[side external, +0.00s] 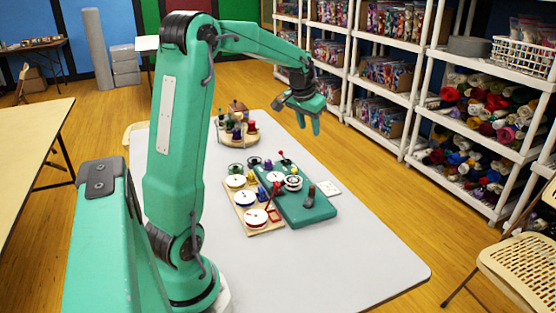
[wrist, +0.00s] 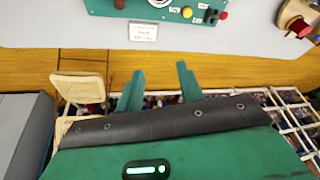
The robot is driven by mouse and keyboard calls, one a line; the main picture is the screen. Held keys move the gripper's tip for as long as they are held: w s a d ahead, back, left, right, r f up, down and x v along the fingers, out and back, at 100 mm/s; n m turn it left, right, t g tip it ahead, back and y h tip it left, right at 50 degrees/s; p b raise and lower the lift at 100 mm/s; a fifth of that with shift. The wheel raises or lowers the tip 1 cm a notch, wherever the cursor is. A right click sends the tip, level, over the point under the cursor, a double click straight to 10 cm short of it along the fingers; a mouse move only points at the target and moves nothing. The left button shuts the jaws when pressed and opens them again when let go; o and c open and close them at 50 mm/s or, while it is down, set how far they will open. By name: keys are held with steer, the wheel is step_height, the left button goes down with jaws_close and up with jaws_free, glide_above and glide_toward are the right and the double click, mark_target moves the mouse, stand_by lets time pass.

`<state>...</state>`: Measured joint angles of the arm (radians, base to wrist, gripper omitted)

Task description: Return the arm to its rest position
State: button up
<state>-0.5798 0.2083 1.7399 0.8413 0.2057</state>
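My green arm reaches up and over the table, raised, with its elbow bent. My gripper (side external: 309,128) hangs at the end of the arm, high above the table's far right side and clear of everything on it. In the wrist view my gripper (wrist: 160,69) shows two green fingers spread apart with nothing between them. The space between them shows floor and the table's edge.
A white table (side external: 375,262) holds a green board (side external: 315,213), a wooden board with white discs (side external: 240,211), a small card (side external: 329,188) and a round wooden tray (side external: 247,139) with spools. Shelves (side external: 400,95) stand right; a folding chair (side external: 520,262) is at front right.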

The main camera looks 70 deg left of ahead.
steer(key=s+d+r+m+t, duration=0.1)
steer(key=s+d+r, duration=0.15)
steer(key=d, duration=0.55)
steer(key=s+d+r+m, duration=0.15)
steer(key=s+d, duration=0.25)
steer(key=d, duration=0.4)
steer(key=s+d+f+m+t+h, duration=0.1)
steer(key=s+d+f+h, duration=0.1)
steer(key=s+d, duration=0.9)
steer(key=shift+s+m, duration=0.35)
steer(key=shift+s, duration=0.4)
